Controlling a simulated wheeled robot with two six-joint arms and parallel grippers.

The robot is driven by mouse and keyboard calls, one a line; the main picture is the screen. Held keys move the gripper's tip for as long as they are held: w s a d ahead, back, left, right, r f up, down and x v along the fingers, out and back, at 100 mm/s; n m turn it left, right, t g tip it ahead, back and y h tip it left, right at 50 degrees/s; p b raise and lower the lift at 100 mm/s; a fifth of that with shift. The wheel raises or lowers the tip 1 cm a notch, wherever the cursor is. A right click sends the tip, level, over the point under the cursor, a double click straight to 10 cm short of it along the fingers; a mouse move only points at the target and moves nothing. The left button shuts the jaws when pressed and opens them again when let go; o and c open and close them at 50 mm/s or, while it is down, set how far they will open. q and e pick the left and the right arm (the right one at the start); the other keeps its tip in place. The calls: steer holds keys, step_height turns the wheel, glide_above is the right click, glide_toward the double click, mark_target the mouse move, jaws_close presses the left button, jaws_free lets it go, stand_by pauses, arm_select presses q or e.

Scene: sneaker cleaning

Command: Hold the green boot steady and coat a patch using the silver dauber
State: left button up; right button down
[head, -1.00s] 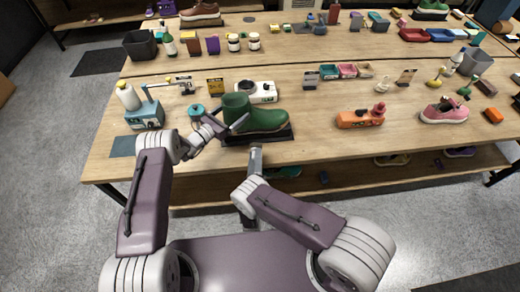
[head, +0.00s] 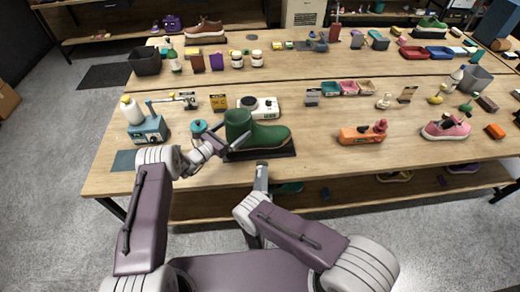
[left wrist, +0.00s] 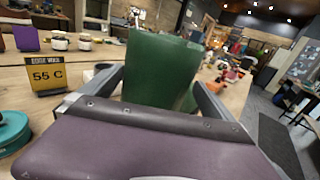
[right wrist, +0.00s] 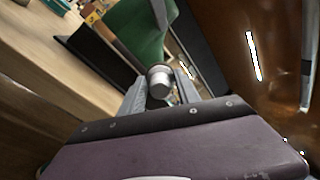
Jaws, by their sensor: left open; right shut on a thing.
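The green boot (head: 264,135) lies sole-down on a dark mat (head: 262,154) near the table's front edge, toe to the right. My left gripper (head: 228,139) is at the boot's shaft with its fingers open. In the left wrist view the green shaft (left wrist: 160,70) stands between the two fingers, with no clear grip on it. My right gripper (head: 262,168) is low at the front edge, below the boot. In the right wrist view it is shut on the silver dauber (right wrist: 160,82), whose tip points toward the boot (right wrist: 143,28). I cannot tell if the tip touches it.
A teal device (head: 149,130) and a round teal tin (head: 199,127) stand left of the boot. A white device (head: 262,107) is close behind it. An orange tool (head: 362,134) and pink sneaker (head: 446,128) are to the right. The table front between boot and orange tool is clear.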

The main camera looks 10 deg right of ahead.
arm_select(q)
steer(key=v, duration=1.1)
steer(key=shift+s, duration=0.1)
steer(key=s+d+m+g+y+b, duration=0.1)
steer(key=s+d+m+g, duration=0.1)
steer(key=s+m+g, duration=0.3)
steer(key=s+d+r+m+g+y, duration=0.1)
steer(key=s+d+m+g, duration=0.15)
steer(key=s, duration=0.45)
steer(key=s+d+m+g+y+b, duration=0.1)
steer(key=s+d+m+g, duration=0.1)
steer(key=s+m+g, duration=0.35)
steer(key=s+a+r+m+t+y+b, duration=0.2)
steer(key=s+a+m+y, duration=0.8)
steer(key=a+m, duration=0.3)
steer(key=shift+s+a+r+m, duration=0.15)
steer(key=shift+s+r+m, duration=0.15)
steer(key=shift+s, duration=0.25)
arm_select(e)
steer(key=s+d+r+m+g+h, duration=0.3)
steer(key=s+d+m+g+h, duration=0.1)
steer(key=s+d+h, duration=0.1)
steer(key=s+d+r+m+g+h, duration=0.4)
steer(key=s+d+h, duration=0.1)
steer(key=d+h, duration=0.3)
steer(key=shift+r+m, duration=0.3)
steer(key=shift+a, duration=0.1)
